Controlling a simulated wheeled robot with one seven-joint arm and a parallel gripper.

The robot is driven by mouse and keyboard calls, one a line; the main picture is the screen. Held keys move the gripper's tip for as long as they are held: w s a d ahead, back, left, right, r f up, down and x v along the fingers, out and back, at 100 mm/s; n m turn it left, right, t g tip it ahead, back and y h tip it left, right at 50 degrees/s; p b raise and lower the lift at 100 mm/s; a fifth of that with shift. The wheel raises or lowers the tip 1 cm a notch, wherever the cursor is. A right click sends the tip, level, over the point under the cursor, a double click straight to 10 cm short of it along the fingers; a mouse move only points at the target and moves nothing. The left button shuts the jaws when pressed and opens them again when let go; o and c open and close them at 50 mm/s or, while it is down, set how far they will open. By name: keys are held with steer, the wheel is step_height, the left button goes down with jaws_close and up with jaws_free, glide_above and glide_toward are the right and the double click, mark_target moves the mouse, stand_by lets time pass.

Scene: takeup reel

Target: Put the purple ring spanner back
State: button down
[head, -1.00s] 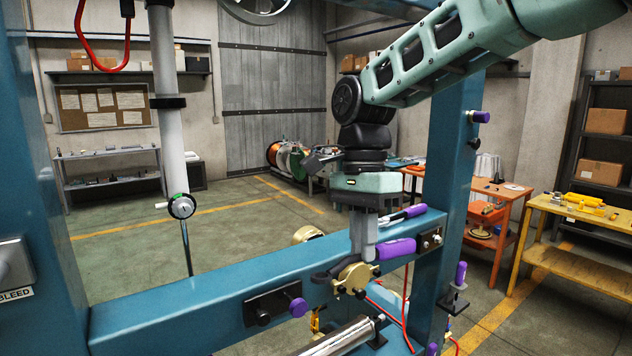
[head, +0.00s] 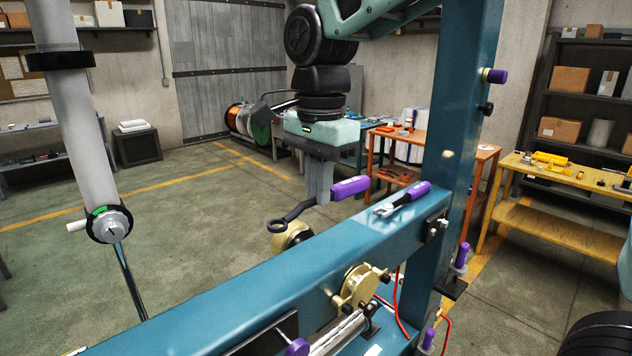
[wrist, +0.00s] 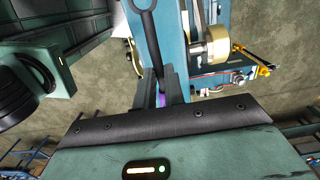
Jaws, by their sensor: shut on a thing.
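My gripper (head: 319,188) is shut on the ring spanner in the head view, above and behind the blue beam. The spanner has a purple grip (head: 350,187) to the right of my fingers. Its dark shank and ring end (head: 278,226) point down and left, clear of the beam. In the wrist view the spanner's dark shank (wrist: 152,38) runs up from between my fingers, with a bit of purple showing there. Where it is stowed cannot be told. Another purple-handled tool (head: 402,198) lies on the beam's top to the right.
The blue beam (head: 240,285) crosses in front and joins a blue post (head: 461,110) at right. A brass fitting (head: 356,286) sits on the beam's near face. A grey hanging cylinder (head: 85,150) stands at left. An orange table (head: 440,150) and a yellow bench (head: 560,182) stand behind right.

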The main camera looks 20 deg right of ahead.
steer(key=shift+r, duration=0.15)
steer(key=shift+f+b, duration=2.25)
steer(key=shift+f, duration=1.3)
steer(key=shift+f, duration=0.2)
steer(key=shift+f+b, duration=0.6)
steer(key=shift+f, duration=0.15)
steer(key=c, duration=0.9)
jaws_free()
steer(key=shift+f, duration=0.1)
